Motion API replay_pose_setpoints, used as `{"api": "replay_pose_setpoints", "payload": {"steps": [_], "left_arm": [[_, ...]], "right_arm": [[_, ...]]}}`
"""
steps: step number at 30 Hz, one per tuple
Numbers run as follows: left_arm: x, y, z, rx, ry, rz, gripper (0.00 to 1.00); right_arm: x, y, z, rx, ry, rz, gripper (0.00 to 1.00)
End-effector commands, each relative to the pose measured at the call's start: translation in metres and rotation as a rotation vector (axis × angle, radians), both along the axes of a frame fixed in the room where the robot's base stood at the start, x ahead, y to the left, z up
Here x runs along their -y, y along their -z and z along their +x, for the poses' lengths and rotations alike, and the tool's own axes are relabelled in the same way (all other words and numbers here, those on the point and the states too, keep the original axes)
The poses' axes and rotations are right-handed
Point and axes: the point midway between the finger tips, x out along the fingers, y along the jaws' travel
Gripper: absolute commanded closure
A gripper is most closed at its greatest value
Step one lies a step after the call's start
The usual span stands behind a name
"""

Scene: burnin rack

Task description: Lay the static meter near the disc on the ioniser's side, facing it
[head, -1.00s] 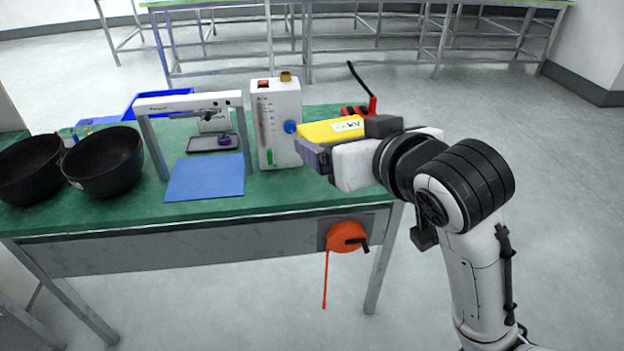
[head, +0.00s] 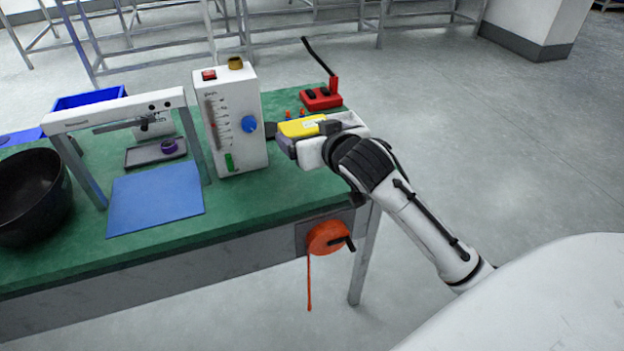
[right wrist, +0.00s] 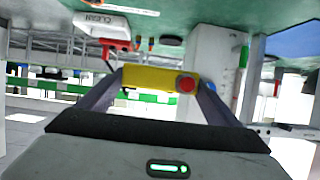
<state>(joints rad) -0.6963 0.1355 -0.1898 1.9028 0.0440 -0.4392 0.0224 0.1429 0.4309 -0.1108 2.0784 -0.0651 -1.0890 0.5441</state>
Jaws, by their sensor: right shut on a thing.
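The static meter (head: 302,127) is a yellow block with a pale label. In the right wrist view the yellow meter (right wrist: 145,79) shows a red button and sits between the two fingers. My right gripper (head: 288,144) is shut on it and holds it near the bench's right end, right of the white box. A dark flat disc (right wrist: 171,40) shows in the right wrist view; in the head view a dark piece (head: 270,131) shows just left of the meter, partly hidden. I cannot tell for sure which unit is the ioniser. My left gripper is out of view.
A tall white box (head: 234,125) with a scale and blue knob stands left of the meter. A white gantry (head: 115,108) stands over a blue mat (head: 155,198). A red unit (head: 321,98) with a black rod and small orange pieces lie behind the meter. An orange reel (head: 327,238) hangs in front.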

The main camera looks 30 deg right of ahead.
Motion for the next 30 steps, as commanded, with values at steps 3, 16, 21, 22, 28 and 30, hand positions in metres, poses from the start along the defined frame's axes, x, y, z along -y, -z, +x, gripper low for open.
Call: {"api": "replay_pose_setpoints", "payload": {"steps": [3,16,21,22,28,30], "left_arm": [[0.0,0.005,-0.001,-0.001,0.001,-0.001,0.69],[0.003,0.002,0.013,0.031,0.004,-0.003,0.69],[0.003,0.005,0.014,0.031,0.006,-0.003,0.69],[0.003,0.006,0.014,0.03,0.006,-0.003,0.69],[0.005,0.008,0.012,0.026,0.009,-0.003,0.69],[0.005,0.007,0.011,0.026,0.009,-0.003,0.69]], "right_arm": [[0.017,0.021,0.003,0.003,0.016,-0.006,0.4],[0.021,0.085,0.003,0.006,0.019,-0.006,0.4],[0.021,0.103,0.003,0.004,0.018,-0.006,0.4],[0.021,0.107,0.003,0.004,0.018,-0.006,0.4],[0.02,0.123,0.003,0.006,0.017,-0.005,0.4],[0.02,0.122,0.003,0.007,0.017,-0.005,0.4]]}}
